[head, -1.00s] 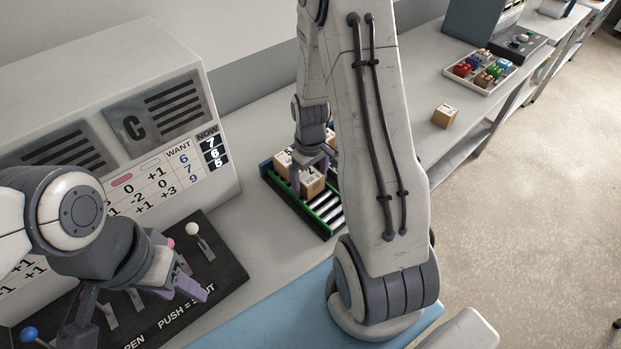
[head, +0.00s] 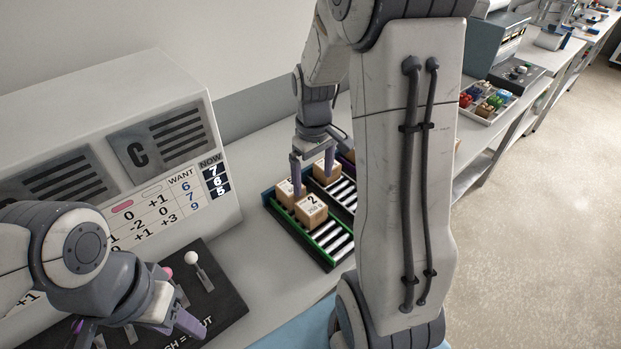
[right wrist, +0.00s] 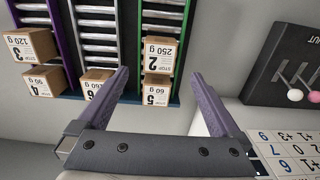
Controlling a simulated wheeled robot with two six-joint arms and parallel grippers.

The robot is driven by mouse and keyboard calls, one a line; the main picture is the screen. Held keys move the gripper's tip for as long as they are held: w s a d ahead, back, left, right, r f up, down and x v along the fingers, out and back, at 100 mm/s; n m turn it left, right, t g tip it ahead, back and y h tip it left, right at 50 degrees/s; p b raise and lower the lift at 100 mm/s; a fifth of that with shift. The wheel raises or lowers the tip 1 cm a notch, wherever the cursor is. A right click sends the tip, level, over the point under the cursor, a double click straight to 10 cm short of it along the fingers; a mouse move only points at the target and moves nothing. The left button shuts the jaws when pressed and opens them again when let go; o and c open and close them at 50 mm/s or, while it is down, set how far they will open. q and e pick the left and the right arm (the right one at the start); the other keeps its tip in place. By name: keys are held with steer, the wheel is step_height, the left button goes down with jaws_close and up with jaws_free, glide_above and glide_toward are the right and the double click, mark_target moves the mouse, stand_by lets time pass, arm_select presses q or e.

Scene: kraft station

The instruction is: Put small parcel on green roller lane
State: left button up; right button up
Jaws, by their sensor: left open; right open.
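A small cardboard parcel marked 2, 250 g (head: 312,211) rests on the green roller lane (head: 325,263). Behind it on the same lane sits a parcel marked 5 (head: 284,194). Both show in the right wrist view, parcel 2 (right wrist: 161,57) and parcel 5 (right wrist: 156,91), on the green-edged lane (right wrist: 182,45). My right gripper (head: 312,172) is open and empty, just above and behind parcel 2. Its spread fingers (right wrist: 158,75) show in the wrist view. My left gripper (head: 140,325) is open over the lever panel; its fingers are partly hidden.
A middle lane holds parcel 6 (right wrist: 97,82); a purple-edged lane holds parcels 3 (right wrist: 30,46) and 4 (right wrist: 45,82). The lever panel (head: 232,300) and white scoreboard box (head: 120,85) stand left. A tray of coloured pieces (head: 484,103) stands far right.

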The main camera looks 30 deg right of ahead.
steer(key=s+a+r+n, duration=0.1)
steer(key=s+a+r, duration=0.1)
steer(key=a, duration=0.5)
steer(key=s+a+r+n, duration=0.2)
steer(key=a, duration=0.5)
steer(key=s+a+r+n+y, duration=0.1)
steer(key=s+a+n, duration=0.1)
steer(key=s+a, duration=0.8)
steer(key=s, duration=0.4)
steer(key=shift+s+a+n, duration=0.15)
steer(key=shift+s+n, duration=0.05)
steer(key=shift+n, duration=0.1)
